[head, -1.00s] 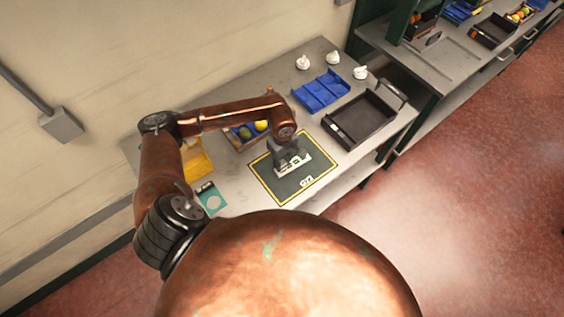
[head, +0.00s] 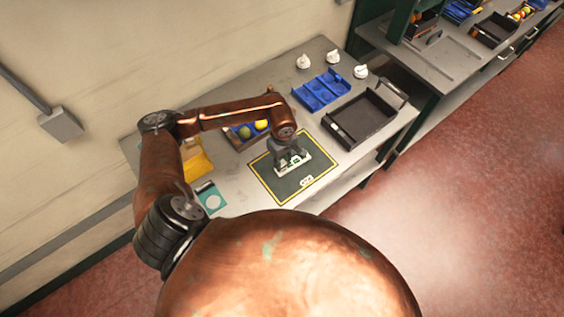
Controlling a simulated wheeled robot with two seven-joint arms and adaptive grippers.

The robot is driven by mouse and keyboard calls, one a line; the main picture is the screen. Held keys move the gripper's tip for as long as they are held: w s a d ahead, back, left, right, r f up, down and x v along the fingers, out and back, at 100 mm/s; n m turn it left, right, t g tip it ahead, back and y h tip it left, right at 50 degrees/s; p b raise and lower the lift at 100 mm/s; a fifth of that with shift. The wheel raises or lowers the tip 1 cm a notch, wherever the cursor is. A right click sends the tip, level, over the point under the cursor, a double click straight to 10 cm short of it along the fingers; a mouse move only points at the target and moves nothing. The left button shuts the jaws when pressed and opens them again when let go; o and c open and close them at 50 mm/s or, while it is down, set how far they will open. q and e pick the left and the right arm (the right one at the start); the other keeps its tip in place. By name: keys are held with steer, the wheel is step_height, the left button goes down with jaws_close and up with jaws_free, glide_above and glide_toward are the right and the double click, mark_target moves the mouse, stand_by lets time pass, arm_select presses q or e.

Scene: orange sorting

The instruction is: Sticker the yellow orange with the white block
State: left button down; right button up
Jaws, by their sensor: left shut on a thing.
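A yellow orange (head: 261,125) sits beside a greenish one (head: 245,132) in a box partly hidden behind my left forearm. A white block (head: 293,164) with dark marks is at the dark green mat, below my left gripper (head: 289,156). The gripper points down and is shut on the white block. Its fingertips are small and partly hidden, and I cannot tell whether the block touches the mat. My right gripper is not in view.
The mat (head: 314,175) has a yellow border. A black tray (head: 362,118), a blue tray (head: 321,91) and several white knob-like pieces (head: 303,62) stand to the right and back. A yellow container (head: 196,160) and a teal card (head: 210,199) lie left.

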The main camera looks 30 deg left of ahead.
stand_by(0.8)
arm_select(q)
steer(key=shift+s+f+b, duration=0.1)
steer(key=shift+b, duration=0.2)
stand_by(0.3)
steer(key=shift+r+p, duration=0.35)
steer(key=shift+r, duration=0.45)
steer(key=shift+r+p, duration=0.55)
steer(key=shift+r, duration=1.05)
steer(key=shift+r+p, duration=0.35)
steer(key=shift+r, duration=0.85)
